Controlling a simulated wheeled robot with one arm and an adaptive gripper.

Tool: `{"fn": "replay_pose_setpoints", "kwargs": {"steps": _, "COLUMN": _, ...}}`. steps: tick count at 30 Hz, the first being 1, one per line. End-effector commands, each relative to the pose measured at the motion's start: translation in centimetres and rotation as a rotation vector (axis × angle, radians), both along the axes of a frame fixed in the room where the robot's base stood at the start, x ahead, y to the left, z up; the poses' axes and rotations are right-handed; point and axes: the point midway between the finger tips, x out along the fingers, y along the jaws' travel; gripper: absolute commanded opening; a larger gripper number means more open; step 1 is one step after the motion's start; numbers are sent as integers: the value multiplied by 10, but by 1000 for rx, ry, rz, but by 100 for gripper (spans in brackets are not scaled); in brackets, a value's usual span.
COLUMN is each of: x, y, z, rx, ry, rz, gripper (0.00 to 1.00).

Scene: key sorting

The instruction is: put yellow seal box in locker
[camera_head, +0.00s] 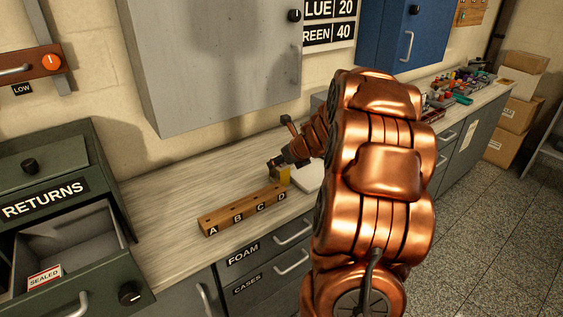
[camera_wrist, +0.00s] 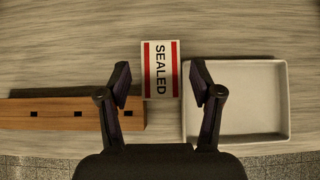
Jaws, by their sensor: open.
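A small yellow box (camera_head: 284,174) stands on the counter by the right end of the lettered wooden block. In the wrist view a box top with a white, red-striped SEALED label (camera_wrist: 160,70) shows between and just beyond my fingertips. My gripper (camera_head: 277,163) is open above the box, one finger on each side; the wrist view also shows my gripper (camera_wrist: 160,80) with nothing clamped. Head-view contact is too small to tell. A grey wall cabinet (camera_head: 220,60) and a blue wall cabinet (camera_head: 410,35), both shut, hang above the counter; neither is marked as a locker.
The wooden block (camera_head: 245,210), marked A to D, lies left of the box. A shallow white tray (camera_wrist: 236,138) lies right of it. An open RETURNS drawer (camera_head: 75,245) with a SEALED tag is at left. Several small items (camera_head: 465,85) crowd the counter's far end.

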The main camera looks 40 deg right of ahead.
Motion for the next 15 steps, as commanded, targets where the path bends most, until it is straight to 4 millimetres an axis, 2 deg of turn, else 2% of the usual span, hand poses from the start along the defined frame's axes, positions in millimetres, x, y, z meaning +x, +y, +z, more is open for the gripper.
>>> {"fn": "replay_pose_setpoints", "kwargs": {"steps": 15, "x": -59, "y": 3, "z": 59, "rx": -4, "ry": 0, "rz": -5, "gripper": 65}}
